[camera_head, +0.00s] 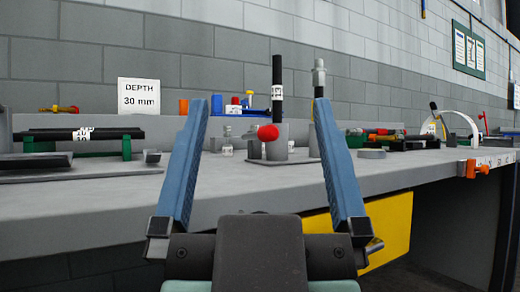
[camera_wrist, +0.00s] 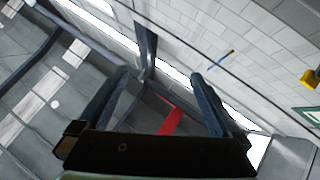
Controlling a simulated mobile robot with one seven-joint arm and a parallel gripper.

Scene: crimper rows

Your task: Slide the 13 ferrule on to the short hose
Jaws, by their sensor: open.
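My gripper (camera_head: 261,103) is open and empty; its two blue fingers stand wide apart in front of the bench. In the wrist view, my gripper (camera_wrist: 159,74) points away from the bench top, with nothing between its fingers. A thick black hose (camera_head: 277,72) with a white label stands upright in a grey holder (camera_head: 277,145) with a red knob (camera_head: 268,132). To its right, a thinner black upright piece bears a grey metal fitting (camera_head: 319,78) at its top; its lower part is partly hidden by my right finger. I cannot read a 13 on any ferrule.
A white card (camera_head: 139,95) reads "DEPTH 30 mm". A black hose (camera_head: 80,134) lies on supports at left. A small clear bottle (camera_head: 227,141) stands beside the holder. Several tools lie at right. An orange clamp (camera_head: 474,168) and yellow panel (camera_head: 388,235) are at the bench's front.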

